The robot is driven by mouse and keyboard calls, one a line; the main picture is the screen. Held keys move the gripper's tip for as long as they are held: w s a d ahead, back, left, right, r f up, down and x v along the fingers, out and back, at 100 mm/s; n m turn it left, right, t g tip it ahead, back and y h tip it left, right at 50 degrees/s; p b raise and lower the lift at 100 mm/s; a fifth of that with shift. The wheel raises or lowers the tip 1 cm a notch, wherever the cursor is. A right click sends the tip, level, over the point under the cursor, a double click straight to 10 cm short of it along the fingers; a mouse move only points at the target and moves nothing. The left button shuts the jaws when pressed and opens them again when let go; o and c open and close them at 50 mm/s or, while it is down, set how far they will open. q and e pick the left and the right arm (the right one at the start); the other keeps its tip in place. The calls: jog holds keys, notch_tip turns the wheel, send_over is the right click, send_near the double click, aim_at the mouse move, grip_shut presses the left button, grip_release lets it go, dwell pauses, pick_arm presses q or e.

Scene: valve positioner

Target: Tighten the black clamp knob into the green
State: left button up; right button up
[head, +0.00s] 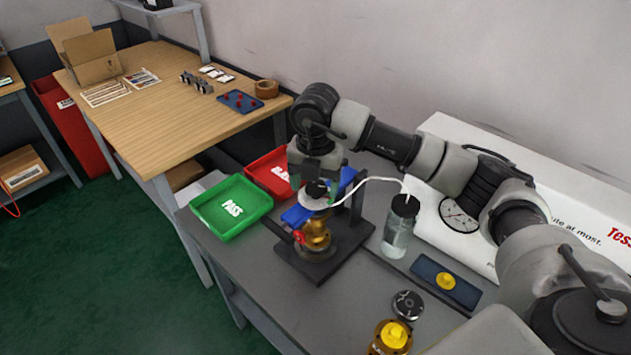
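My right gripper (317,187) points down over the valve fixture, with its greenish fingers on either side of a black knob (316,190). The frame is too small to tell whether the fingers touch the knob. The knob sits above a pale disc on a brass-coloured valve body (317,234) with a small red part on its left. The valve stands upright on a dark base plate (346,252). A blue part lies partly hidden behind the gripper. No green mark on the knob can be made out. My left gripper is not in view.
A green PASS tray (228,237) and a red tray (267,166) stand left of the fixture. A clear bottle with a black lid (404,207) and white tube stands close on the right. A blue mat (427,268) with a yellow part lies front right. A white gauge housing (545,215) stands behind.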

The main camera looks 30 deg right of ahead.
aim_at(315, 187)
notch_tip(315, 187, up, 11)
jog(key=shift+b, duration=0.45)
jog(key=shift+a+f, duration=0.1)
jog(key=shift+f, duration=0.1)
dwell(0.4)
